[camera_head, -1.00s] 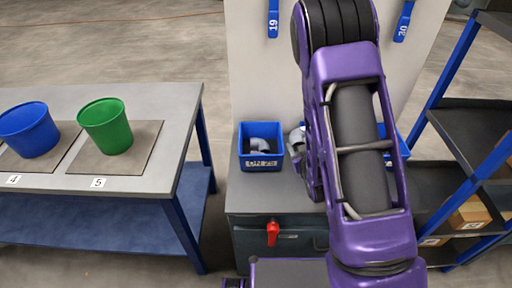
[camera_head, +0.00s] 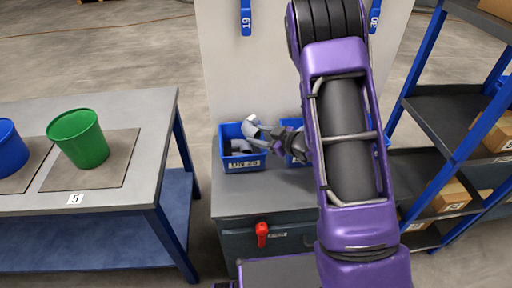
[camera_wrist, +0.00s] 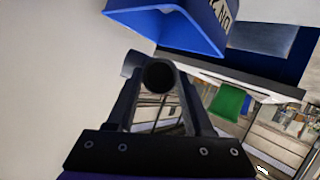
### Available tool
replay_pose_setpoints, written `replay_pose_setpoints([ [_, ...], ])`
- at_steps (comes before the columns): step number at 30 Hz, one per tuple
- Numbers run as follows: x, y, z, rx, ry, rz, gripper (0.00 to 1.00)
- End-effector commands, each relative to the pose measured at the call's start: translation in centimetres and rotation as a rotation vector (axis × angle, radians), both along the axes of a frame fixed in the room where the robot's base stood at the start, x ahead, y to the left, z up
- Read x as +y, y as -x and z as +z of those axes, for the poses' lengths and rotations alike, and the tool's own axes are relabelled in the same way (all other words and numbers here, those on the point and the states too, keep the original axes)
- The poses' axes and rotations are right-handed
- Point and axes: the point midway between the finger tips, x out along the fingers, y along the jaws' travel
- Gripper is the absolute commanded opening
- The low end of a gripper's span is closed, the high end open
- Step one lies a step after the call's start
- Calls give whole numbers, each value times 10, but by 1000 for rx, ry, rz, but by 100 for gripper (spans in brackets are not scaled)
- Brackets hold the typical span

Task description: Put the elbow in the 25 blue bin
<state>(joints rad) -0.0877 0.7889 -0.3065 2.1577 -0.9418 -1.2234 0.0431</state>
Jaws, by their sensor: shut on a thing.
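A grey pipe elbow (camera_head: 252,126) is held by my gripper (camera_head: 270,134), at the right rim of the left blue bin (camera_head: 243,163) in the head view. That bin has a white label, too small to read surely, and grey fittings inside. In the wrist view my gripper (camera_wrist: 160,100) is shut on the elbow (camera_wrist: 158,74), whose round dark opening faces the camera. A blue bin (camera_wrist: 180,28) with a partly visible label is just beyond it. Whether the elbow touches the bin is unclear.
A second blue bin (camera_head: 292,150) is mostly hidden behind my arm. Both bins stand on a grey cabinet top (camera_head: 250,198) before a pale panel (camera_head: 230,70). A table (camera_head: 120,190) with a green bucket (camera_head: 78,138) is left; a dark shelf rack (camera_head: 440,130) is right.

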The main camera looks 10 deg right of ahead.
Motion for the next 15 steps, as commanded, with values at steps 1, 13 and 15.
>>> replay_pose_setpoints([
  [1,0,0,-4,-1,-1,0,0],
  [13,1,-1,-45,-2,-1,0,0],
  [15,0,-1,-44,-4,-1,1,0],
])
